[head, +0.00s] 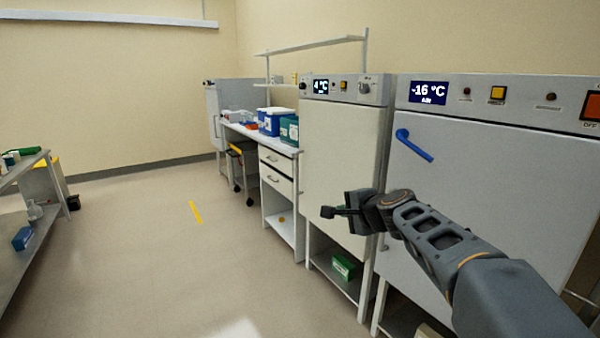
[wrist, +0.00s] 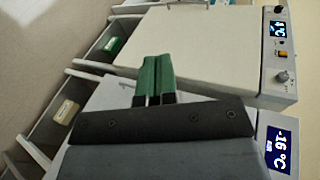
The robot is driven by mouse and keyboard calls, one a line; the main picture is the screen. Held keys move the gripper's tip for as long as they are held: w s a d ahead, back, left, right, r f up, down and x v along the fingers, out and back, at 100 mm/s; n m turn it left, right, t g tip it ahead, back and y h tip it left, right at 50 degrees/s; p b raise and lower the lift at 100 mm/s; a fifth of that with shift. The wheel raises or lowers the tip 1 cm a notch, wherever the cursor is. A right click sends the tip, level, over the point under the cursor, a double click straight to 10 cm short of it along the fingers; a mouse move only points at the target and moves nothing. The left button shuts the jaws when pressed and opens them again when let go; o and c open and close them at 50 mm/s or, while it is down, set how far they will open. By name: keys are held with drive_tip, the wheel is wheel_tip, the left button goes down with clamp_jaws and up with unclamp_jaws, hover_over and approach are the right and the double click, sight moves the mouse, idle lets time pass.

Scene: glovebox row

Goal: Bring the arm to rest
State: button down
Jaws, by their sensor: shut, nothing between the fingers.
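My gripper (head: 328,212) is at the end of my arm, which reaches in from the lower right in the head view. It is held in the air in front of the cabinets and points left. In the wrist view my gripper (wrist: 154,80) shows its two green fingers side by side, shut and with nothing held. The gripper looks apart from the cabinet fronts, though the exact gap is hard to tell.
The -16 °C cabinet (head: 480,165) with a blue handle (head: 414,145) stands behind my arm. The 4 °C cabinet (head: 340,150) is left of it. A bench (head: 275,205) bears coloured boxes. A metal cart (head: 40,230) stands far left. The middle floor (head: 170,265) is clear.

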drive_tip(key=s+d+n+g+h+p, duration=0.2)
drive_tip(key=s+n+g+p, duration=0.2)
drive_tip(key=s, duration=0.9)
drive_tip(key=s+d+n+g+h+p, duration=0.2)
drive_tip(key=s+n+g+h+p, duration=0.1)
drive_tip(key=s+n+p, duration=0.6)
drive_tip(key=s+g+p, duration=0.1)
drive_tip(key=s+p, duration=0.1)
drive_tip(key=s, duration=0.1)
drive_tip(key=shift+s+d+r+h, duration=0.25)
drive_tip(key=shift+s+d+h, duration=0.05)
drive_tip(key=shift+s+d, duration=0.1)
drive_tip(key=shift+w, duration=0.1)
